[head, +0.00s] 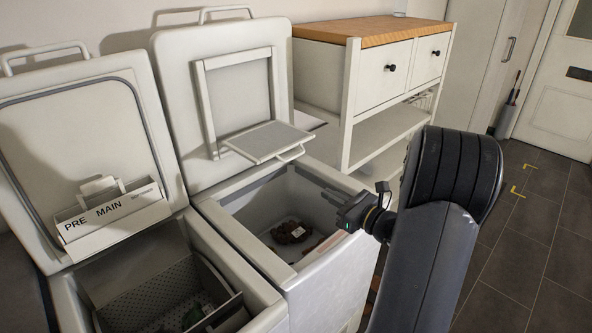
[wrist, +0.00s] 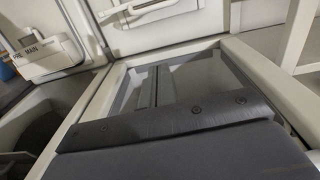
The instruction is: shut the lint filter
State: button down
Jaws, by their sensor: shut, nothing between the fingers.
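The lint filter (head: 268,141) is a pale mesh flap with a wire handle, hinged at the bottom of a frame inside the raised lid (head: 170,95) of the right toploader. It is folded down and sticks out from the lid over the tub opening. Its handle edge shows at the top of the wrist view (wrist: 145,12). My gripper (head: 347,211) is shut and empty, over the right rim of that tub, lower than the filter and to its right, apart from it. Its fingertips are small and dark in the head view.
The right toploader's open tub (head: 225,222) holds a brown bundle (head: 291,232). The left toploader has a raised lid with a PRE/MAIN drawer (head: 112,215). A white cabinet with a wooden top (head: 370,29) stands behind.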

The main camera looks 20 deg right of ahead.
jog(key=w+a+r+p, duration=0.1)
jog(key=w+a+r, duration=0.1)
jog(key=w, duration=0.3)
jog(key=w+a+r+p, duration=0.1)
jog(key=w+a, duration=0.1)
jog(key=w, duration=0.3)
jog(key=shift+r+p, duration=0.35)
jog(key=shift+r, duration=0.05)
